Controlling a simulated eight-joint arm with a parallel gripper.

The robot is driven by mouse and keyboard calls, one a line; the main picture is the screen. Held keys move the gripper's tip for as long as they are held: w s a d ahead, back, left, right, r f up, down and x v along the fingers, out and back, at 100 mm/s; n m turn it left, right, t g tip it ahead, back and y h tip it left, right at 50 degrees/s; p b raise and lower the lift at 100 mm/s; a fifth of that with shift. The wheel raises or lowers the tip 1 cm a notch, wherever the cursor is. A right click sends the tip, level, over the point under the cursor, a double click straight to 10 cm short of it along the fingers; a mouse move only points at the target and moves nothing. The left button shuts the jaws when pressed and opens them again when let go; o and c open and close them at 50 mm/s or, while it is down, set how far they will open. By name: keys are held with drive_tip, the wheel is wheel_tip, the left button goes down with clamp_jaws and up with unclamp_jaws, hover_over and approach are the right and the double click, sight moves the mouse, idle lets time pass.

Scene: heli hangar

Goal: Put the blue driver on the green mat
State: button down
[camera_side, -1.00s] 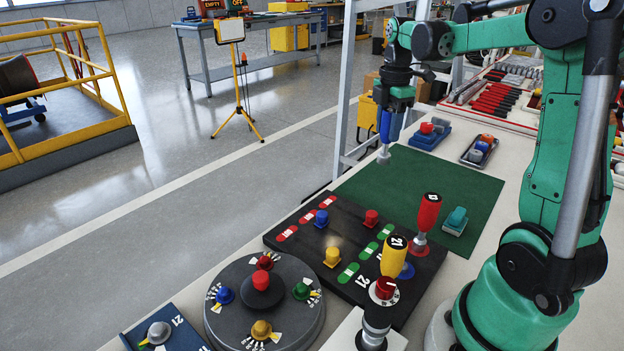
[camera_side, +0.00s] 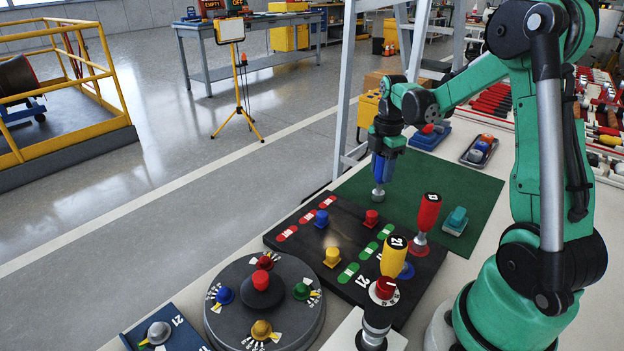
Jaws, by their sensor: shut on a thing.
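The blue driver (camera_side: 383,170) hangs upright, blue handle up and silvery round end down, in my gripper (camera_side: 386,153). My gripper is shut on the top of the handle. The driver's lower end is over the left part of the green mat (camera_side: 455,190), close to the dark board's back edge. I cannot tell whether that end touches the mat.
A dark board (camera_side: 297,240) with coloured knobs, a red driver (camera_side: 428,212) and a yellow driver (camera_side: 393,258) stands in front of the mat. A teal-topped block (camera_side: 456,220) sits at the mat's right. Small trays (camera_side: 478,151) lie behind. The mat's middle is clear.

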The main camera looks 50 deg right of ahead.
drive_tip(key=shift+c, duration=2.3)
unclamp_jaws()
drive_tip(key=shift+f, duration=0.1)
wheel_tip(320, 180, up, 12)
drive_tip(key=shift+r, duration=0.1)
drive_tip(key=s+a+f+m+t, duration=0.1)
drive_tip(key=a+f+m+t, duration=0.1)
drive_tip(key=a+m, duration=0.4)
drive_tip(key=s+a+f+m+t, duration=0.1)
drive_tip(key=a+m+t, duration=0.4)
drive_tip(key=a, duration=1)
drive_tip(key=shift+s+f+m, duration=0.15)
drive_tip(key=shift+f+m, duration=0.45)
drive_tip(key=shift+m, duration=0.4)
